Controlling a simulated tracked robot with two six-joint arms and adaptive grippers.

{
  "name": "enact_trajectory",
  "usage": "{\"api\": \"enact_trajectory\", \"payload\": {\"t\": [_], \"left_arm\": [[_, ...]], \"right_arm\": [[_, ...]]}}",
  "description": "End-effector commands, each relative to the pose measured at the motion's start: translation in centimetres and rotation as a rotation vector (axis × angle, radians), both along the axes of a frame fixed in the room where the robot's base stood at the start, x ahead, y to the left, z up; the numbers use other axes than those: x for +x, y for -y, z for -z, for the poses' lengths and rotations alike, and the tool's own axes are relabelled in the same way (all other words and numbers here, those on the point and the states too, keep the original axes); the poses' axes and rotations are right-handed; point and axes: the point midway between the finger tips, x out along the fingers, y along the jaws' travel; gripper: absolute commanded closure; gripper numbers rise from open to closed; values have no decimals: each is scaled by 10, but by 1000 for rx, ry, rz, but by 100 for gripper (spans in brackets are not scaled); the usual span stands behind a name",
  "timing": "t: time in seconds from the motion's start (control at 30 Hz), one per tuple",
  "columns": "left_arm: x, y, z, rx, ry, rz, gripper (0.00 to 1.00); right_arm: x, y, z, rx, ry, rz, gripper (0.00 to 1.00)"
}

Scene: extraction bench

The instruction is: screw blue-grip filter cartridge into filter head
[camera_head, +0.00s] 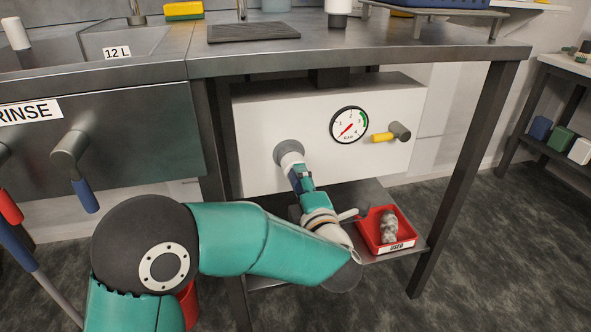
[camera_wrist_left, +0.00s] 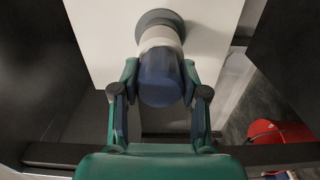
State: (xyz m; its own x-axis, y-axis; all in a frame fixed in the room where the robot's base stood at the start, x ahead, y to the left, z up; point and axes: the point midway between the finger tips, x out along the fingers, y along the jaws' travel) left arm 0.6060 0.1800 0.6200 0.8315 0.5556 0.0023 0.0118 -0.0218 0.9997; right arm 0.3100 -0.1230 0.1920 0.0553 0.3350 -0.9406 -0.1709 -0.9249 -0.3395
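The filter cartridge has a white body and a blue grip (camera_wrist_left: 160,80). I cannot tell how far the thread is engaged. In the head view the filter head (camera_head: 288,148) shows on the housing front, with the cartridge mostly hidden by my gripper. My left gripper (camera_head: 298,178) is shut on the blue grip, with one finger on each side in the wrist view (camera_wrist_left: 160,85). My right gripper is not in view.
A red tray (camera_head: 372,243) labelled USED holds a grey used cartridge (camera_head: 389,226) on the lower shelf (camera_head: 418,240). A pressure gauge (camera_head: 348,125) and a yellow-handled valve (camera_head: 384,137) are right of the filter head. A table leg (camera_head: 465,180) stands farther right.

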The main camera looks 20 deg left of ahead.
Motion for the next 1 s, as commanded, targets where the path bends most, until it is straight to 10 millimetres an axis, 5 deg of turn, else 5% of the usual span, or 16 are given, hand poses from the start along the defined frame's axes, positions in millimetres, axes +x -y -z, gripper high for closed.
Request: {"api": "enact_trajectory", "payload": {"t": [0.13,0.33,0.87,0.9,1.0], "left_arm": [[0,0,2,0,-5,0,98],[0,0,-3,93,-70,0,98],[0,-1,-3,938,-638,2,97],[0,-1,2,954,-647,1,51],[0,-1,3,946,-639,-1,35]], "right_arm": [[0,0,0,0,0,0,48],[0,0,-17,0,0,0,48],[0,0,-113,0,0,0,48],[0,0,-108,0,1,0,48],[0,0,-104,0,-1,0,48]]}}
